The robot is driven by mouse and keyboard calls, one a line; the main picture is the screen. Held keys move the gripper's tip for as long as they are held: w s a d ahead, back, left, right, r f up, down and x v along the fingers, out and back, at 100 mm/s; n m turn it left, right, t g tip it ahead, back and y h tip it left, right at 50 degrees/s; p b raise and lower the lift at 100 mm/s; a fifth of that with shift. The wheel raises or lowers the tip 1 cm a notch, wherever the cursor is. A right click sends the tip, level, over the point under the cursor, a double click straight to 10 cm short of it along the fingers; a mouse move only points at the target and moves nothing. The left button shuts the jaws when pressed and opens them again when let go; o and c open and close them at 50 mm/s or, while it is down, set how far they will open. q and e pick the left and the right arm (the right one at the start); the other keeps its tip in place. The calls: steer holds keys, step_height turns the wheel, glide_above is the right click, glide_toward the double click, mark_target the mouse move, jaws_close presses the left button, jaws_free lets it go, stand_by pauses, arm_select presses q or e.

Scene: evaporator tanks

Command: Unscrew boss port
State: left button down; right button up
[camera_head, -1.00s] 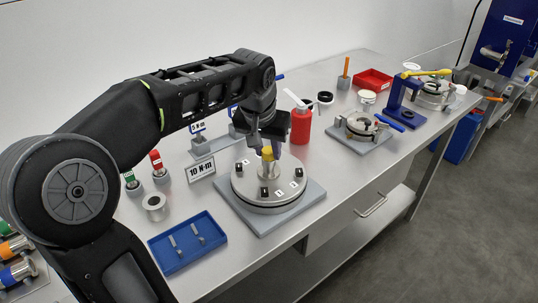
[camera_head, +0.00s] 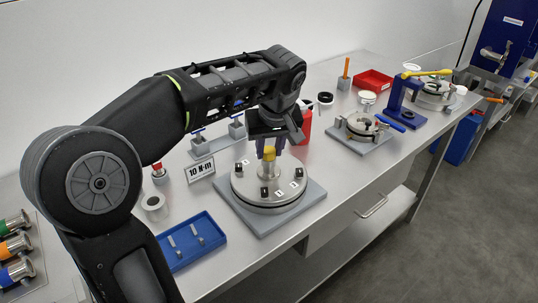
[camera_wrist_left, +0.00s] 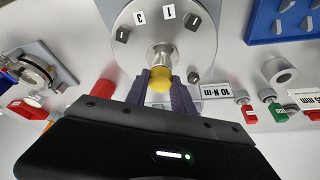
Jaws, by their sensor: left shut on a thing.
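The boss port is a short silver post with a yellow cap (camera_head: 269,154), upright at the centre of a round steel lid (camera_head: 262,202). In the left wrist view, the yellow cap (camera_wrist_left: 160,77) sits between the two fingers of my left gripper (camera_wrist_left: 162,88). In the head view, my left gripper (camera_head: 270,146) points down from above and is shut on the cap. The lid carries several black clamps and number labels around its rim, and lies on a grey square plate (camera_head: 309,200). My right gripper is not in view.
A blue tray (camera_head: 215,243) with small metal parts lies at the front left, beside a metal ring (camera_head: 154,205). A "10 N·m" sign (camera_head: 201,170) stands behind the plate. A red bottle (camera_head: 305,128) is close behind my gripper. A second lid fixture (camera_head: 360,128) stands to the right.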

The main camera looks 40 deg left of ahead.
arm_select(q)
steer(key=n+g, duration=0.1)
steer(key=n, duration=0.2)
steer(key=shift+w+n+y, duration=0.15)
steer(key=shift+n+y, duration=0.25)
steer(key=shift+n+g+p, duration=0.3)
steer(key=shift+n+p, duration=0.05)
steer(key=shift+n, duration=0.35)
steer(key=shift+w+d+r+n+p, duration=0.1)
steer(key=shift+r+n+p, duration=0.2)
steer(key=shift+n, duration=0.4)
steer(key=shift+n+g+p, duration=0.5)
steer(key=shift+n+p, duration=0.2)
steer(key=shift+p, duration=0.3)
steer(key=shift+f+n+p, duration=0.2)
steer(key=shift+n+p, duration=0.1)
steer(key=shift+n, duration=0.1)
steer(key=shift+f, duration=0.1)
